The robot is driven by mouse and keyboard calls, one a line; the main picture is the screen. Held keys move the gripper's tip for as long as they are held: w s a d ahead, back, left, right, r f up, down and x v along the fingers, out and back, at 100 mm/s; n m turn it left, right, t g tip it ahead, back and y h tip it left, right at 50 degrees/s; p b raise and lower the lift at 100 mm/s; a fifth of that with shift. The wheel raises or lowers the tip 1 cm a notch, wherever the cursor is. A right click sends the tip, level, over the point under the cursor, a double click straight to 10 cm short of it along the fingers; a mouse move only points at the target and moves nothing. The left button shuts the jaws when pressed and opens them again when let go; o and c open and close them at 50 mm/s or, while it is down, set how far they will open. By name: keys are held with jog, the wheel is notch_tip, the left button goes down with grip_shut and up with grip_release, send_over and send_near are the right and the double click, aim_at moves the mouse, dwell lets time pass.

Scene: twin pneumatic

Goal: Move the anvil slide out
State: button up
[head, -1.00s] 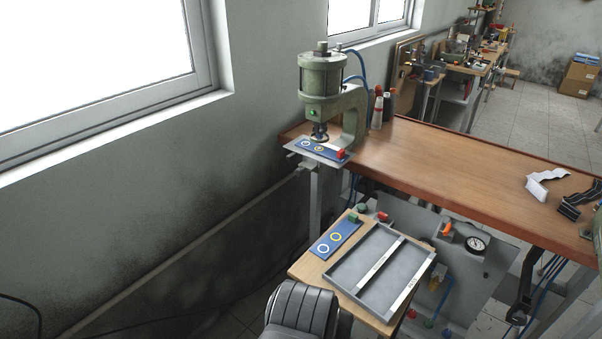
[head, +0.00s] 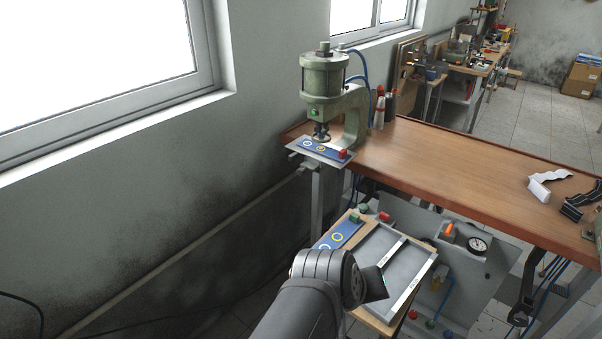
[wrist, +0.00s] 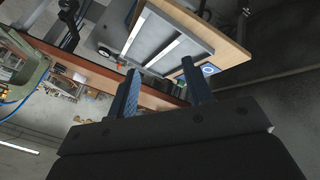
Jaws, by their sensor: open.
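A green press (head: 324,85) stands at the left end of the wooden bench. Under its ram is a blue slide plate (head: 318,147) with a white ring, a yellow ring and a red knob (head: 342,154), on a grey metal plate. I take this to be the anvil slide. My arm (head: 318,290) rises at the bottom of the head view, well below and apart from the press; my fingers are not clear there. In the wrist view my gripper (wrist: 160,78) is open, with nothing seen between its two fingers. The press (wrist: 24,72) shows at the left edge there.
A lower board holds a grey divided tray (head: 400,262) and a similar blue plate (head: 341,234) with rings and a green knob (head: 353,215). A grey panel (head: 470,240) with a gauge is under the bench. Bottles (head: 380,107) stand beside the press. The bench's middle is clear.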

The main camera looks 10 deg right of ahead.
aim_at(299, 173)
jog(key=w+d+n+g+h, duration=0.1)
jog(key=w+d+n+h, duration=0.1)
jog(key=w+d+n, duration=0.35)
jog(key=w+d+n+g+h, duration=0.1)
jog(key=w+d+n, duration=0.15)
jog(key=w, duration=0.55)
jog(key=w+a+f+n+t+h, duration=0.1)
jog(key=w+a+f+n+h, duration=0.15)
jog(key=w, duration=0.55)
jog(key=w+a+f+n+h, duration=0.15)
jog(key=w+a, duration=0.25)
jog(key=w, duration=0.4)
jog(key=w+a+f+n+t+h, duration=0.1)
jog(key=w+a+f+n+t, duration=0.25)
jog(key=w+a, duration=0.4)
jog(key=w+a+f+n+t+h, duration=0.15)
jog(key=w+a+t, duration=0.35)
jog(key=a, duration=0.6)
jog(key=shift+n+g+y, duration=0.25)
jog(key=shift+n+y, duration=0.05)
jog(key=shift+y, duration=0.05)
jog(key=x, duration=1.7)
jog(key=shift+w+a+f, duration=0.1)
jog(key=shift+w+f, duration=0.2)
jog(key=shift+f, duration=0.1)
